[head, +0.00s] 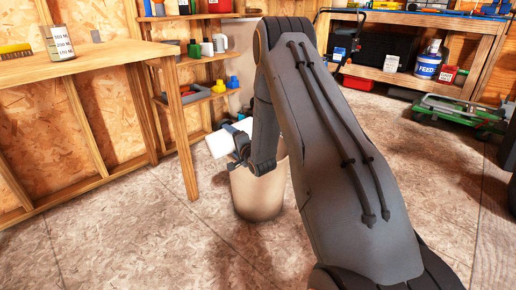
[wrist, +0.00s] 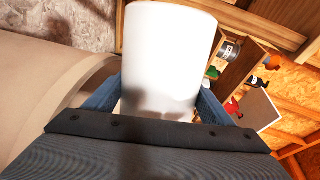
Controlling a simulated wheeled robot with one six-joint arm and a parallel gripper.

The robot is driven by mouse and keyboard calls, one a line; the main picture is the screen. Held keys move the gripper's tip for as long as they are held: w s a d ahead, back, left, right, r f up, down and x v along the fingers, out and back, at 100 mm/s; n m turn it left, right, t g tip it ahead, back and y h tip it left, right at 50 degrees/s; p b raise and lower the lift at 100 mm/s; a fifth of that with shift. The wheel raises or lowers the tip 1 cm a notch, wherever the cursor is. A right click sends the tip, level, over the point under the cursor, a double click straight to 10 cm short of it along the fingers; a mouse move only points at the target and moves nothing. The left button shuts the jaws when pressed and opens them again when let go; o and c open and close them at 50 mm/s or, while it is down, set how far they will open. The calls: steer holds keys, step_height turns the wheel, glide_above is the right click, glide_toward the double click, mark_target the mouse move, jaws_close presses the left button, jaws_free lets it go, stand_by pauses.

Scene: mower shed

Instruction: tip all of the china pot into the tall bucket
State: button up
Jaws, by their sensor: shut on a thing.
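The white china pot (head: 217,143) is tipped well over, lying close to sideways, at the upper left of the tall bucket's rim. My gripper (head: 238,139) is shut on it. In the wrist view the pot (wrist: 168,55) sits between the blue finger pads, and its mouth and contents cannot be seen. The tall bucket (head: 257,198) is tan and stands upright on the floor. Its rim is partly hidden by my gripper and arm. In the wrist view the bucket (wrist: 28,95) fills the left side, close beside the pot. No falling contents show.
A wooden table (head: 95,65) stands at the left, with a marked container (head: 60,43) on it. Wall shelves (head: 195,97) with bottles are behind the bucket. The floor left of the bucket is clear.

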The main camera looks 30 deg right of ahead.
steer(key=shift+d+r+m+p, duration=0.15)
steer(key=shift+d+m+p, duration=0.1)
steer(key=shift+m+p, duration=0.3)
stand_by(1.4)
steer(key=shift+d+r+m+p, duration=0.15)
steer(key=shift+r+m+p, duration=0.1)
steer(key=shift+r+p, duration=0.1)
